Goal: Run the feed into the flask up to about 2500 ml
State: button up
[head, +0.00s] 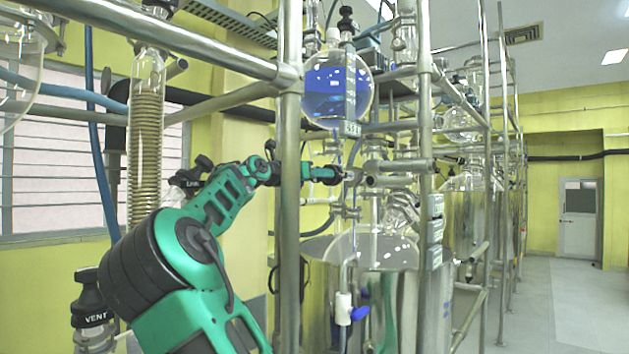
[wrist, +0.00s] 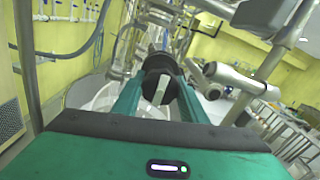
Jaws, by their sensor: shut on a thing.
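A round glass vessel (head: 338,88) with blue liquid, filled to about its middle, hangs high on the steel frame with a small label at its lower right. Below it, a large clear glass flask (head: 372,243) sits in a steel bath (head: 325,250); I see no blue liquid in it, and its scale cannot be read. My gripper (head: 338,175) is at the glass piping between the two. In the wrist view my gripper (wrist: 160,82) is shut on a pale valve handle (wrist: 161,90) in front of a dark round part (wrist: 158,64). The handle's exact angle is unclear.
Steel frame posts (head: 290,200) and horizontal pipes (head: 395,181) stand close around my arm. A blue-handled drain tap (head: 350,310) hangs in front of the bath. A coil condenser (head: 146,130) is at the left. The floor aisle (head: 540,300) at the right is clear.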

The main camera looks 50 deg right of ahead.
jog(key=shift+w+a+f+n, duration=0.1)
jog(key=shift+w+f+n, duration=0.15)
jog(key=shift+w+n, duration=0.05)
jog(key=o, duration=1.1)
jog(key=shift+w, duration=0.1)
jog(key=shift+c, duration=0.2)
jog(key=shift+s+r, duration=0.1)
jog(key=shift+s, duration=0.1)
jog(key=a, duration=1)
jog(key=shift+s+a, duration=0.3)
jog(key=shift+s, duration=0.05)
